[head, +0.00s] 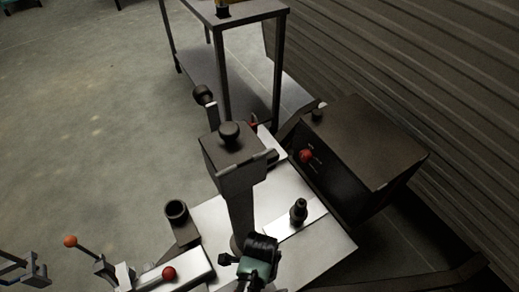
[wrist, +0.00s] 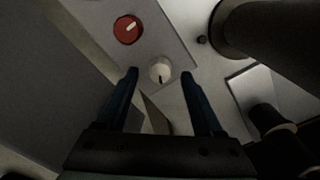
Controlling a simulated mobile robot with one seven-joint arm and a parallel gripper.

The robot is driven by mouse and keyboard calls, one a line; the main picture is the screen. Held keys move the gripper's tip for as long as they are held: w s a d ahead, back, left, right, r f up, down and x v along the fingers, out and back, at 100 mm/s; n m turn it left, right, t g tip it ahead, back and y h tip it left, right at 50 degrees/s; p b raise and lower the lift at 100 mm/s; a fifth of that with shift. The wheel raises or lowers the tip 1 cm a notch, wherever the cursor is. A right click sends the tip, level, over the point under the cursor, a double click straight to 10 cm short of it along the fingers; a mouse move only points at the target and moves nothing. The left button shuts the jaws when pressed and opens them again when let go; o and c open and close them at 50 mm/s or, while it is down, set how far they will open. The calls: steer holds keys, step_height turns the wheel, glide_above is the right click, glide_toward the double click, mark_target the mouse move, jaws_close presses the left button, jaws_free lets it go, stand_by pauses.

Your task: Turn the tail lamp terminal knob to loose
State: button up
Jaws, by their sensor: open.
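My gripper (wrist: 160,73) is open in the wrist view, its two dark blue fingers pointing up the picture. A round white knob (wrist: 160,68) with a dark pointer mark lies in the gap between the fingertips, apart from both. A red knob (wrist: 128,29) with a pale pointer is on the same light grey panel (wrist: 165,35), beyond the left fingertip. No label is readable, so I cannot tell which knob is the tail lamp terminal knob. I cannot make out my gripper or the white knob surely in the head view.
A large dark round part (wrist: 260,30) stands right of the panel in the wrist view. In the head view, a dark box (head: 368,145) with a red knob (head: 305,155) and a dark upright post (head: 238,190) stand over pale plates. Open floor (head: 80,120) lies left.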

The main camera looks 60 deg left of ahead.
steer(key=shift+f, duration=0.9)
steer(key=shift+c, duration=0.2)
jaws_close()
